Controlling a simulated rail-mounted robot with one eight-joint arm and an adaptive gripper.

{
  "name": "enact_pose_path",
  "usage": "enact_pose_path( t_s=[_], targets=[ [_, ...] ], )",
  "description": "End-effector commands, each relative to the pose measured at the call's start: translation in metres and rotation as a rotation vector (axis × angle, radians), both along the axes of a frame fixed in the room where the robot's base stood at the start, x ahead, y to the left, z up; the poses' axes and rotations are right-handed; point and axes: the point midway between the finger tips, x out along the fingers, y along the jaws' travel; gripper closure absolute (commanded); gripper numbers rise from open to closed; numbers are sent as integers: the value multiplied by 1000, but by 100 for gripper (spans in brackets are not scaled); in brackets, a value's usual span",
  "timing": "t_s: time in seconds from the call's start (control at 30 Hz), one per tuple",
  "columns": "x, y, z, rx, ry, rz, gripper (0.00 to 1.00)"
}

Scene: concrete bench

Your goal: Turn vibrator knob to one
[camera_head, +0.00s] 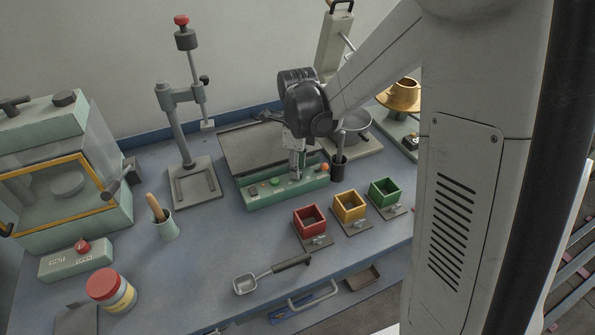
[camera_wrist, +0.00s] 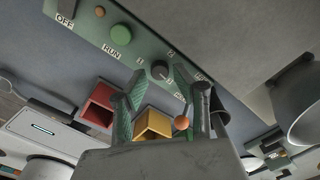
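The vibrator's pale green control panel (camera_head: 262,197) runs along the front of a grey vibrating plate (camera_head: 245,148); it also shows in the wrist view (camera_wrist: 138,47). A small round dark knob (camera_wrist: 160,70) sits on the panel, with numbers printed around it, including 1 and 2. Its exact pointer direction is too small to tell. My gripper (camera_head: 297,174) points down at the panel. In the wrist view my gripper (camera_wrist: 160,76) is open, with one green fingertip on each side of the knob and visible gaps. Contact cannot be seen.
A green RUN button (camera_wrist: 121,36) and an OFF label (camera_wrist: 64,22) lie along the panel. An orange ball-topped part (camera_head: 324,167) stands at its right end. Red (camera_head: 310,221), yellow (camera_head: 350,206) and green (camera_head: 384,192) box moulds stand in front. A black cup (camera_head: 339,170) is close right.

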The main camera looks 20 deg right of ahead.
Motion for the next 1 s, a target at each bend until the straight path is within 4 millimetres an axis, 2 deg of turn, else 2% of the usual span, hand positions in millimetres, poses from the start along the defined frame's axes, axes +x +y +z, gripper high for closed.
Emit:
enact_pose_path(
  t_s=[0.2,0.47,0.5,0.7,1.0],
  targets=[
    [0,0,-15,0,0,0,72],
    [0,0,-16,0,0,0,72],
    [0,0,-16,0,0,0,73],
    [0,0,-16,0,0,0,100],
    [0,0,-16,0,0,24,100]
  ],
)
